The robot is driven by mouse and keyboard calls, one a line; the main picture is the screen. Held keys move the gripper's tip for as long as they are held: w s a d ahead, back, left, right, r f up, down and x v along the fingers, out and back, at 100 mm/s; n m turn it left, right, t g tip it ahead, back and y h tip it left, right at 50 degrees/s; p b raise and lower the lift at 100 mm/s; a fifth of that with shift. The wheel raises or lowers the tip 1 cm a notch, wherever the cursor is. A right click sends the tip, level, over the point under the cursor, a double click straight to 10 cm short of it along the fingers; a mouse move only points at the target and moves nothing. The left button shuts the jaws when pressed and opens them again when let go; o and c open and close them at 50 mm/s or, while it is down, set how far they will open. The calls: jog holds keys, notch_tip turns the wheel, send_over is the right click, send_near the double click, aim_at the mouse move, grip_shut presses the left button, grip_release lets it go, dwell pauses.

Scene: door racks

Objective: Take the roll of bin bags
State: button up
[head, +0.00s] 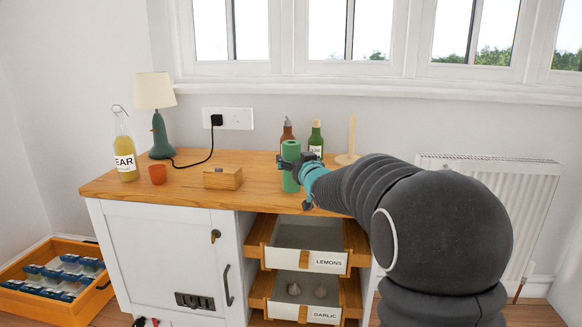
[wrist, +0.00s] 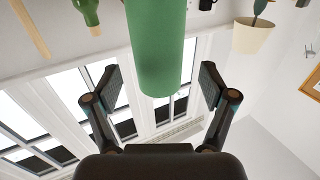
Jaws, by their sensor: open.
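The roll of bin bags is most likely the green cylinder (head: 290,152) standing upright near the front edge of the wooden worktop (head: 188,188). My gripper (head: 297,180) is at its right side, with the fingers around or close to it. In the wrist view the green roll (wrist: 156,35) lies in line with the gap of my gripper (wrist: 160,82). The two fingers are spread wide, one to each side, with clear space between them and the roll. The head view does not show clearly how deep the roll sits between the fingers.
A small wooden box (head: 222,179), an orange cup (head: 157,174), a bottle (head: 125,150) and a lamp (head: 155,95) stand to the left. A brown bottle (head: 287,131), a green bottle (head: 316,137) and a wooden holder (head: 350,150) stand behind. Open drawers (head: 310,262) jut out below.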

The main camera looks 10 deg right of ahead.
jog(key=shift+w+a+f, duration=0.1)
jog(key=shift+w, duration=0.95)
jog(key=shift+w+a, duration=0.1)
jog(key=shift+w, duration=0.95)
jog(key=c, duration=1.4)
